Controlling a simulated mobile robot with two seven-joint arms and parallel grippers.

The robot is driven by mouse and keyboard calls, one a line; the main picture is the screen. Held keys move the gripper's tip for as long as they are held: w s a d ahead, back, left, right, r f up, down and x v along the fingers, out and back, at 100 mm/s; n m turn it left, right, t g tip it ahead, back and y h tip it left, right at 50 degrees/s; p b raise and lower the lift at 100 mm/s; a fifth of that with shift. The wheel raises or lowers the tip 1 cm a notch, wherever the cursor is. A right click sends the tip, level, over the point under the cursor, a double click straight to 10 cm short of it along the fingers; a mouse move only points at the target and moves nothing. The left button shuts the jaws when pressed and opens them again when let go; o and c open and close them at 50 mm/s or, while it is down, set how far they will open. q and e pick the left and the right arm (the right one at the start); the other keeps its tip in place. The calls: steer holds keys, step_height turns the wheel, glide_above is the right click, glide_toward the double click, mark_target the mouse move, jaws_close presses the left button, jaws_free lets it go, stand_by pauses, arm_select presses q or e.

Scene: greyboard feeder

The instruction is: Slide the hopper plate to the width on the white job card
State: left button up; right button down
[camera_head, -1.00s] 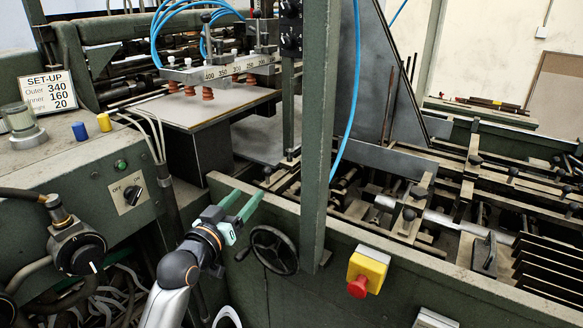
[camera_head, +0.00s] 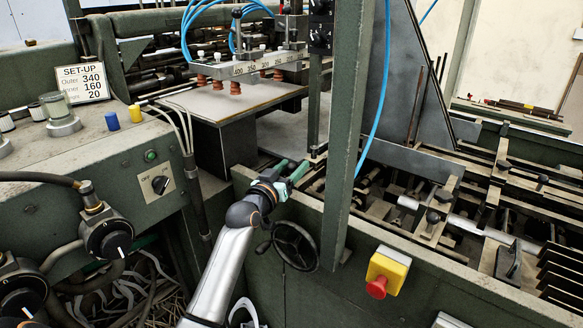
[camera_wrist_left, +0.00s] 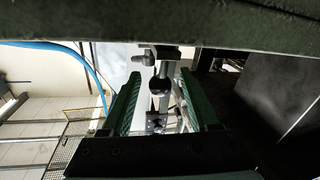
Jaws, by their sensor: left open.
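The white job card (camera_head: 83,83) stands on the left console and reads SET-UP, Outer 340, Inner 160 and 20. A grey upright plate (camera_head: 408,95) stands behind the green post; I cannot tell for sure whether it is the hopper plate. A numbered scale (camera_head: 248,68) runs along the suction-cup bar. My left gripper (camera_head: 293,166) is open and empty at the machine's near green wall. In the left wrist view, the gripper (camera_wrist_left: 161,74) has a dark round knob (camera_wrist_left: 159,85) on a rod showing between its fingers, apparently beyond them and not gripped. My right gripper is out of view.
A green post (camera_head: 352,140) rises just right of my left gripper. A handwheel (camera_head: 296,245) sits below it, and a red stop button (camera_head: 377,287) on a yellow box is further right. Rails and rods fill the right side.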

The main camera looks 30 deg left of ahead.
arm_select(q)
jaws_close()
stand_by(0.5)
stand_by(1.0)
